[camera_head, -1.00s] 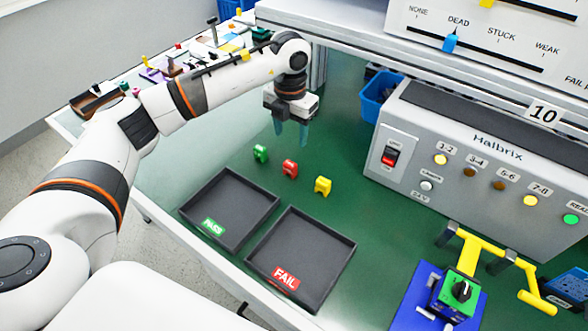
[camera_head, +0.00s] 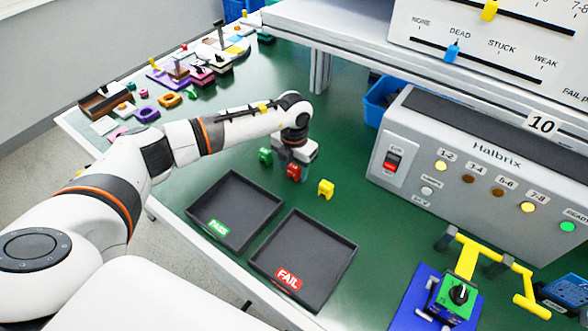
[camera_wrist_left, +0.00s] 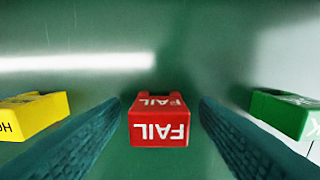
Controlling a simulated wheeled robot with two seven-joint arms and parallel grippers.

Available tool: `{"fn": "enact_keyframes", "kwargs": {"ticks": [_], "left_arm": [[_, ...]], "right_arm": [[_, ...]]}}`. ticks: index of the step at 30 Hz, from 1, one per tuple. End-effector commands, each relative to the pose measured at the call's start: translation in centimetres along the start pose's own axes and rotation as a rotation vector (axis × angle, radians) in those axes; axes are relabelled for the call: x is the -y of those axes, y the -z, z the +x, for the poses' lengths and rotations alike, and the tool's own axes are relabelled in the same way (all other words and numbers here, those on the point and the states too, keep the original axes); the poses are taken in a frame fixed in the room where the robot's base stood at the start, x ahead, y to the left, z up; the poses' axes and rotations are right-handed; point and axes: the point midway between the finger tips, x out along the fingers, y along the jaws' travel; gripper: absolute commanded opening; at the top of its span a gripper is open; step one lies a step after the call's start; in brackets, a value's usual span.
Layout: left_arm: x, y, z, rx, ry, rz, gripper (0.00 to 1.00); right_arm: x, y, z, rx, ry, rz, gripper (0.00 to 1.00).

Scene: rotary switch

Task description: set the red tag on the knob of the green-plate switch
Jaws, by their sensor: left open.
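The red tag (camera_head: 293,172), marked FAIL, stands on the green table top. It also shows in the left wrist view (camera_wrist_left: 158,122), between my two blue-green fingers and apart from both. My left gripper (camera_head: 287,165) is open and lowered over the red tag; it partly hides the tag's surroundings in the head view. The switch with the green plate (camera_head: 456,297) sits on a blue base at the lower right, with a black knob (camera_head: 459,294) on top. My right gripper is not in view.
A green tag (camera_head: 265,156) and a yellow tag (camera_head: 326,189) stand on either side of the red one. Black PASS (camera_head: 232,244) and FAIL (camera_head: 338,284) trays lie in front. A grey tester (camera_head: 480,175) stands at the right, and a yellow clamp (camera_head: 487,262) reaches over beside the switch.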

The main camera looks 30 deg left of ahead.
Motion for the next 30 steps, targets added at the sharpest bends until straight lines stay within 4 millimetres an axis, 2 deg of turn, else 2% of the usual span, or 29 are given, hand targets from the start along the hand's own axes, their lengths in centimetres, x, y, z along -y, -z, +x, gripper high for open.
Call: {"fn": "enact_keyframes", "kwargs": {"ticks": [5,6,14,23,26,30], "left_arm": [[0.0,0.0,0.0,0.0,0.0,0.0,0.55],[0.0,0.0,0.0,0.0,0.0,0.0,0.52],[0.0,0.0,0.0,-0.001,-0.001,0.0,0.1],[0.0,0.1,-0.4,-0.003,-0.001,0.0,0.08],[0.0,0.1,-1.6,-0.004,-0.002,0.0,0.08],[0.0,0.1,-4.3,-0.006,-0.001,0.001,0.08]], "right_arm": [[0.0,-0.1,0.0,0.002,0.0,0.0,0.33],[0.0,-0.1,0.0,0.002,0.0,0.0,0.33],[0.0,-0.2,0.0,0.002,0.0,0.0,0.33],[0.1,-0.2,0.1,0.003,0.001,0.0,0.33],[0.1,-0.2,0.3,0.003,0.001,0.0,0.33],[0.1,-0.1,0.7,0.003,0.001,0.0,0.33]]}}
